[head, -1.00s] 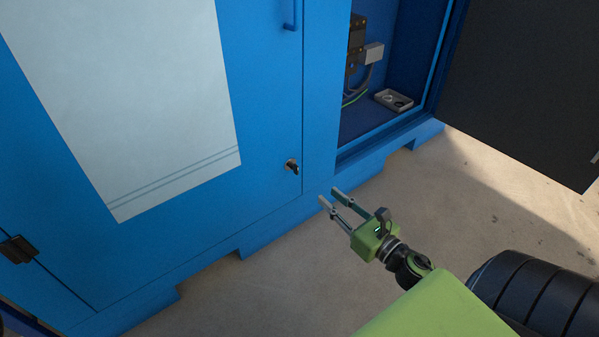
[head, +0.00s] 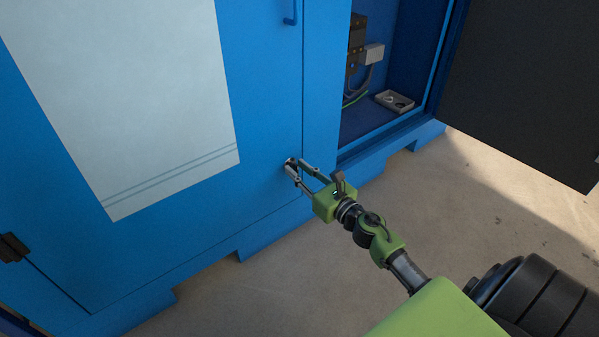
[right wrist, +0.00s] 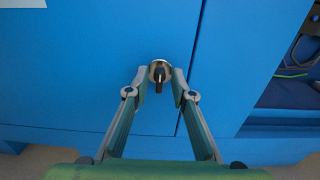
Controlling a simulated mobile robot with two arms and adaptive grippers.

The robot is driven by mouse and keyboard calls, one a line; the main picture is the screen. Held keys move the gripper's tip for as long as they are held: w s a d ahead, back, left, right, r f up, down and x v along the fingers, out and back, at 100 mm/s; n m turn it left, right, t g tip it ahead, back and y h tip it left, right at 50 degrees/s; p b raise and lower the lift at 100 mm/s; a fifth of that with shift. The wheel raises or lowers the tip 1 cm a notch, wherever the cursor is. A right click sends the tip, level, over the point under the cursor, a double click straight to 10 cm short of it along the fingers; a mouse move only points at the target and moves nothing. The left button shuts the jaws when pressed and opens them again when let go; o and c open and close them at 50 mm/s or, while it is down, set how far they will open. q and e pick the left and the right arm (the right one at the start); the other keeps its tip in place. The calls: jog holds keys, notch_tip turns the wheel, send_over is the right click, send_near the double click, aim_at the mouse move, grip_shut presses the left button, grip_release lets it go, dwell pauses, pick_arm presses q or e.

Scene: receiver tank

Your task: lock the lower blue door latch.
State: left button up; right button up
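The lower latch (head: 289,161) is a small round metal lock with a dark knob, near the right edge of the closed blue door (head: 262,110). In the right wrist view the latch (right wrist: 159,73) shows its knob pointing down. My right gripper (head: 298,166) is at the latch and partly hides it in the head view. In the right wrist view its fingers (right wrist: 161,84) are apart, one on each side of the knob, with gaps visible; I cannot tell if they touch the latch. My left gripper is not in view.
A blue handle (head: 291,12) is higher on the same door. To the right, an open compartment holds a small grey tray (head: 394,101) and cables. A dark open door (head: 520,90) stands at the far right. The concrete floor (head: 260,290) in front is clear.

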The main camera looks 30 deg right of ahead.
grip_shut()
